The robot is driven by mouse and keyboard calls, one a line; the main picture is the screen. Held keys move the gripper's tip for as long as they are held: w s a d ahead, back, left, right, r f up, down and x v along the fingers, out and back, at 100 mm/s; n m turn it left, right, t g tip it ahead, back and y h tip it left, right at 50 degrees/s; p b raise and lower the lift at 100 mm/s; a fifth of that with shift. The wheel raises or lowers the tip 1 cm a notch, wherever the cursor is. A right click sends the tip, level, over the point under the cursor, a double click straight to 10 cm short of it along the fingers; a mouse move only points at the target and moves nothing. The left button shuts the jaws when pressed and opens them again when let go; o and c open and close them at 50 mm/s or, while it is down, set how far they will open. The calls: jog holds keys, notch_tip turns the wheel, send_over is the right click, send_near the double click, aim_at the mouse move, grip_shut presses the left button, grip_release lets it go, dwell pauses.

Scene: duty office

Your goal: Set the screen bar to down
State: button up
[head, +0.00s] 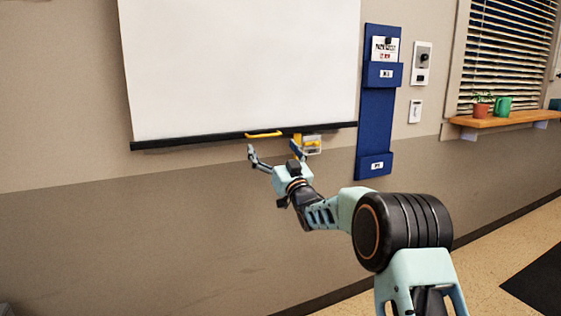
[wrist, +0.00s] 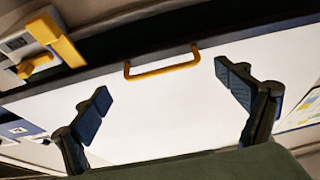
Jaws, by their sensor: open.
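The screen bar (head: 190,141) is a black strip along the lower edge of a white projection screen (head: 240,65) on the wall. A yellow handle (head: 263,135) is fixed at the middle of the bar. In the wrist view the yellow handle (wrist: 162,68) hangs from the dark bar (wrist: 225,38), between and beyond my fingertips. My gripper (head: 270,155) is just below the bar in the head view. In the wrist view my gripper (wrist: 160,90) is open with its two fingers wide apart and nothing between them. It appears apart from the handle.
A grey and yellow wall fixture (head: 312,143) sits close to the right of the handle; it also shows in the wrist view (wrist: 40,45). A blue wall holder (head: 376,120), switch panels (head: 422,62) and a wooden shelf (head: 505,120) with a plant and mug are further right. The wall below is clear.

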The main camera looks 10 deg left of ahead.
jog(key=v, duration=0.6)
jog(key=shift+s, duration=0.2)
jog(key=shift+d+f, duration=0.1)
jog(key=shift+d, duration=0.05)
